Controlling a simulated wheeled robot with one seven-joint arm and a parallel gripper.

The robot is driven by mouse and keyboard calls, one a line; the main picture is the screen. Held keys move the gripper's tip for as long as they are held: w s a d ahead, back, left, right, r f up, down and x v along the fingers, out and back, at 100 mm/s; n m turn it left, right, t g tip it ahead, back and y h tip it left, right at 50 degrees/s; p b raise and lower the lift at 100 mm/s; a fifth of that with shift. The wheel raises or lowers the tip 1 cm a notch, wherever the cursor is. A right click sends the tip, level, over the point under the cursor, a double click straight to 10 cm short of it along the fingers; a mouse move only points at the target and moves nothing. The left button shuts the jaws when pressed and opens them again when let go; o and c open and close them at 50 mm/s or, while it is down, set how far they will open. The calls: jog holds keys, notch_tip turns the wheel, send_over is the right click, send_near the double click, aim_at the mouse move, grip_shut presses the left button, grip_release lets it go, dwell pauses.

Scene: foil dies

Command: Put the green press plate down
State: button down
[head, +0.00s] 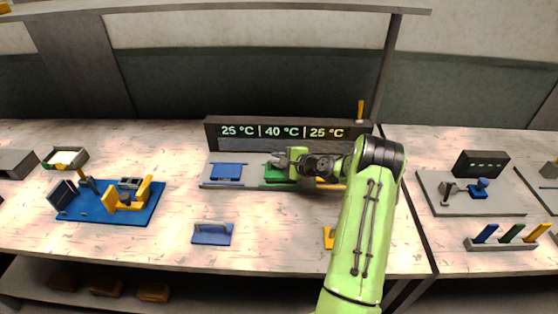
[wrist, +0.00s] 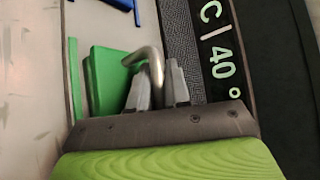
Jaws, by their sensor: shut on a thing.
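The green press plate (head: 275,175) is at the middle bay of the grey station (head: 203,180), below the "40 °C" reading. In the wrist view the plate (wrist: 105,78) has a bent metal handle (wrist: 150,58). My gripper (head: 279,162) is shut on this handle, its two grey fingers (wrist: 160,90) close together around it. A green strip (wrist: 75,80) runs beside the plate. I cannot tell whether the plate touches the bay's surface. My gripper and arm hide part of the plate and the right bay in the head view.
A blue plate (head: 227,171) lies in the left bay. The dark display panel (head: 290,131) stands right behind the bays. Another blue plate with a handle (head: 212,235) and a yellow piece (head: 328,238) lie in front. A blue board with tools (head: 85,213) is at left.

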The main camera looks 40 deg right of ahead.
jog(key=c, duration=1.5)
grip_release()
jog(key=shift+f, duration=0.15)
jog(key=shift+c, duration=0.2)
jog(key=o, duration=0.4)
jog(key=shift+s, duration=0.1)
jog(key=shift+o, duration=0.2)
